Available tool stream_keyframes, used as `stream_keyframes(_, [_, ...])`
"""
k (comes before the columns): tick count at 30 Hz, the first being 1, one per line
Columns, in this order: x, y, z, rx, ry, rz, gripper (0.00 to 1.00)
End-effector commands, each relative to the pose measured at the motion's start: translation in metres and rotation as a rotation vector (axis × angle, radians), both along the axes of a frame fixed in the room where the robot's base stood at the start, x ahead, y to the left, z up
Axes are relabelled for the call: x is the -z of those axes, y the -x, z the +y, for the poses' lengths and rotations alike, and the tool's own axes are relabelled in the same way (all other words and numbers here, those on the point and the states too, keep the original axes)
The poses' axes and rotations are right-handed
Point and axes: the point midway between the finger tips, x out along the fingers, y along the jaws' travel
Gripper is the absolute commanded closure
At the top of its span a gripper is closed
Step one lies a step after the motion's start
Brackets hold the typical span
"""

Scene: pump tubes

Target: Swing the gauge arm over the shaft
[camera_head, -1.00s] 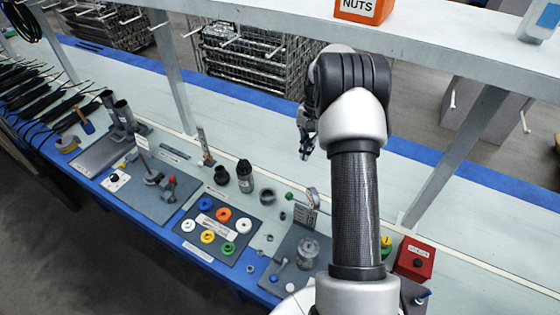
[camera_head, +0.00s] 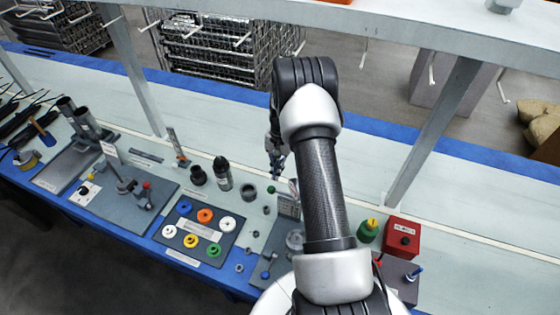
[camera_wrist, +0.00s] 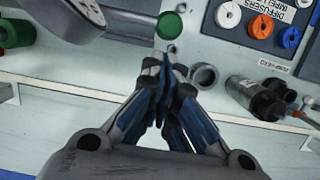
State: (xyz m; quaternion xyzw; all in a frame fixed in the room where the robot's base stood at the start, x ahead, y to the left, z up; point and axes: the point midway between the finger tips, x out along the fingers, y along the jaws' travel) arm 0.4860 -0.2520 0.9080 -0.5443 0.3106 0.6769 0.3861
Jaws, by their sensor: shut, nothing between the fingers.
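My gripper (camera_head: 276,172) is shut and empty above the bench, left of my forearm in the head view. In the wrist view its fingers (camera_wrist: 168,112) meet beside a grey ring and a green cap (camera_wrist: 169,25). A grey plate (camera_head: 112,190) at the left of the bench carries an upright post, a round disc (camera_head: 125,185) and a small red-knobbed fixture (camera_head: 146,190). I cannot tell for sure which part is the gauge arm or the shaft. Another fixture plate (camera_head: 262,250) at the right is partly hidden by my arm.
A dark tray (camera_head: 190,255) holds several coloured rings. A red box (camera_head: 402,238) and a green bottle (camera_head: 368,231) are right of my arm. Shelf posts rise from the back.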

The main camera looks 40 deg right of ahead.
Motion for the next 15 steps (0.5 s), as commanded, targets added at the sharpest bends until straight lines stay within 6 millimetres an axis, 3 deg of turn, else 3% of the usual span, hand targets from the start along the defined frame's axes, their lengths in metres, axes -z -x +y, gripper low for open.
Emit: stream_keyframes(15, [0.0045,0.0059,0.0098,0.001,0.000,0.000,1.00])
